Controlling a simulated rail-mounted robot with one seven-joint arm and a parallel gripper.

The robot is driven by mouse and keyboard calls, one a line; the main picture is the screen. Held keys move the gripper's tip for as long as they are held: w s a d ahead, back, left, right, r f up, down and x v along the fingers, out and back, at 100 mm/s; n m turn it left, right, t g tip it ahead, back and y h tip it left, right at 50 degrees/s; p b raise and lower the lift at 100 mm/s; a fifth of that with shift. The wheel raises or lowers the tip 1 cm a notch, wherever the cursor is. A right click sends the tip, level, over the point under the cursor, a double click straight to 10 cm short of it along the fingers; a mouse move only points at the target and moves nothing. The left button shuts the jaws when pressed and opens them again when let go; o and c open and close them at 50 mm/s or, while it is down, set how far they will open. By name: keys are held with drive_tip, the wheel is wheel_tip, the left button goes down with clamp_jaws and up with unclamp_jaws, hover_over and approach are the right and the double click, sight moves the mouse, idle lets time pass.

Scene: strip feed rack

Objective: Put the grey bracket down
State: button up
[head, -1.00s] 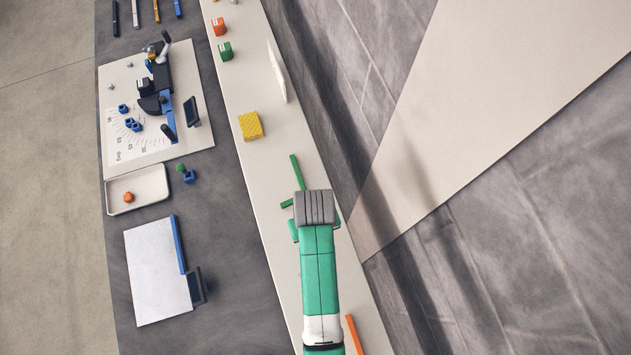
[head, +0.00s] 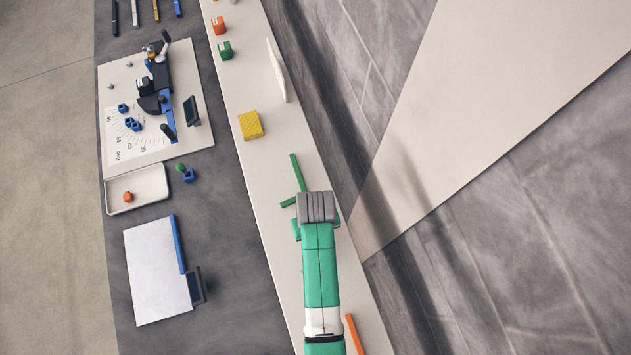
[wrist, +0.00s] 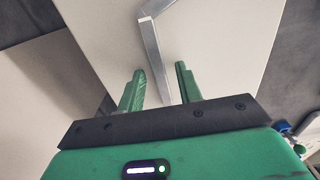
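The grey bracket (wrist: 155,60) shows in the wrist view as a thin, bent grey strip over a pale surface. Its long leg runs down between the two green fingers of my gripper (wrist: 160,72), and its other leg bends away at the top. The fingers stand apart, with a visible gap on both sides of the strip. The bracket's near end is close to the gripper's dark front bar. I cannot tell its height over the surface. In the head view, my grey and green wrist (head: 316,207) is over the pale shelf, and I cannot make out the grey bracket.
On the pale shelf (head: 276,215), green strips (head: 298,172) show beside my wrist, a yellow block (head: 250,125) lies farther up, and an orange strip (head: 353,335) lies near the bottom. A thin white panel (head: 277,72) stands upright on it. A white tray (head: 150,182) is left.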

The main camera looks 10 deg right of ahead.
wheel_tip(320, 180, up, 12)
drive_tip(key=p, duration=0.1)
drive_tip(key=shift+r, duration=0.15)
idle(0.4)
drive_tip(key=w+r+m+t, duration=0.1)
drive_tip(key=w+r+t, duration=0.55)
drive_tip(key=r, duration=0.65)
drive_tip(key=w+r+t, duration=0.5)
drive_tip(key=w+r, duration=0.3)
drive_tip(key=r, duration=0.5)
drive_tip(key=s+a+r+t, duration=0.1)
drive_tip(key=r+t, duration=0.3)
drive_tip(key=r, duration=0.9)
drive_tip(key=s+a+r+t, duration=0.1)
drive_tip(key=s+r+t, duration=0.3)
drive_tip(key=r, duration=0.9)
drive_tip(key=shift+a+r+m+t, duration=0.15)
drive_tip(key=shift+r+m+t, duration=0.2)
drive_tip(key=shift+t, duration=0.3)
drive_tip(key=shift+o, duration=0.5)
drive_tip(key=s+r+t, duration=0.4)
drive_tip(key=s+r, duration=0.3)
drive_tip(key=r, duration=0.2)
drive_tip(key=shift+s+a+r, duration=0.15)
drive_tip(key=shift+s+a, duration=0.05)
drive_tip(key=shift+s, duration=0.05)
drive_tip(key=shift+m, duration=0.25)
